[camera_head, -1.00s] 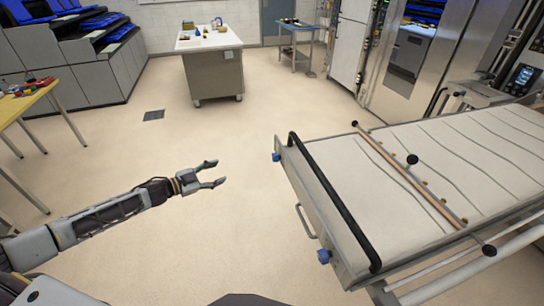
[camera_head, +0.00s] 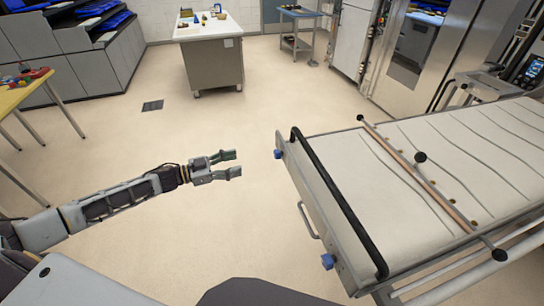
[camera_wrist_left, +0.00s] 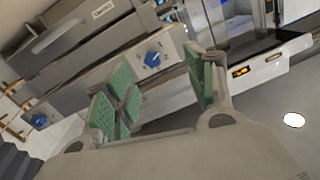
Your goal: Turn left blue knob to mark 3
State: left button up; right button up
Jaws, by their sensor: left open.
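Two blue knobs sit on the end panel of the loader with the light cloth top (camera_head: 400,205). The far knob (camera_head: 278,154) is at the panel's left corner, and the near knob (camera_head: 328,261) is closer to me. My left gripper (camera_head: 238,163) is open and empty, left of the far knob and apart from it, pointing toward the panel. In the left wrist view, one blue knob (camera_wrist_left: 152,58) with marks around it shows beyond the open green-padded fingers (camera_wrist_left: 162,88), and another blue knob (camera_wrist_left: 38,121) is at the left. The knob settings are too small to read. My right gripper is out of view.
A black bar (camera_head: 335,200) runs along the loader's end, with a metal handle (camera_head: 309,220) below it. A white-topped worktable (camera_head: 208,30) stands at the back and a yellow table (camera_head: 25,92) at the left. The floor between is clear.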

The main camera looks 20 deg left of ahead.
pick_arm(q)
jog(key=shift+s+d+r+n+g+h, duration=0.45)
jog(key=shift+s+n+h, duration=0.2)
jog(key=shift+n, duration=0.35)
jog(key=shift+w+d, duration=0.1)
jog(key=shift+d, duration=0.1)
send_near(275, 156)
jog(key=shift+w, duration=0.55)
jog(key=shift+f+p+x, duration=0.1)
jog(key=shift+p+x, duration=0.4)
jog(key=shift+x, duration=1.6)
jog(key=shift+f+p+x, duration=0.15)
jog(key=shift+p+x, duration=0.35)
jog(key=shift+x, duration=1.55)
jog(key=shift+s+d, duration=0.1)
jog(key=shift+s, duration=0.05)
jog(key=shift+c, duration=0.5)
jog(key=c, duration=1)
